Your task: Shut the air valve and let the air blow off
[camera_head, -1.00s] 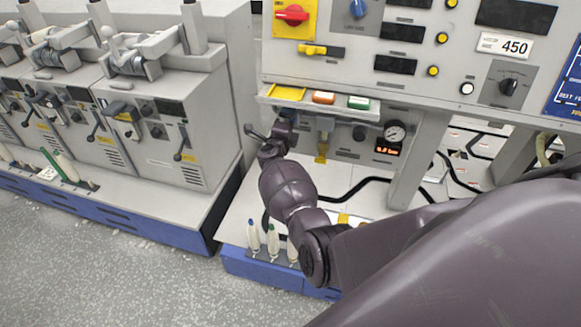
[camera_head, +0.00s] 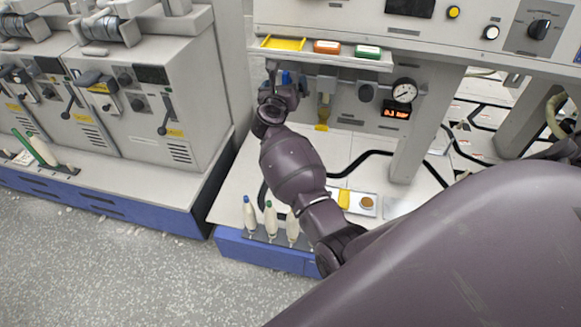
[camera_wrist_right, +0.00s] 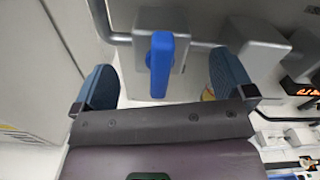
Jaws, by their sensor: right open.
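The air valve's blue handle (camera_wrist_right: 160,63) stands between my open right fingers (camera_wrist_right: 163,85) in the right wrist view, touching neither. It points crosswise to the grey pipe (camera_wrist_right: 117,38) at its grey block. In the head view, my right gripper (camera_head: 278,78) is in front of the machine under the small shelf, partly hiding the blue handle (camera_head: 286,77). A round pressure gauge (camera_head: 404,91) sits to the right, above a small display (camera_head: 397,111) with lit orange digits that seem to read 0.3 bar. My left gripper is not in view.
A grey block (camera_wrist_right: 257,45) is close to the right finger. Bobbins (camera_head: 270,220) stand at the platform's front edge. A grey post (camera_head: 424,125) rises right of the gauge.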

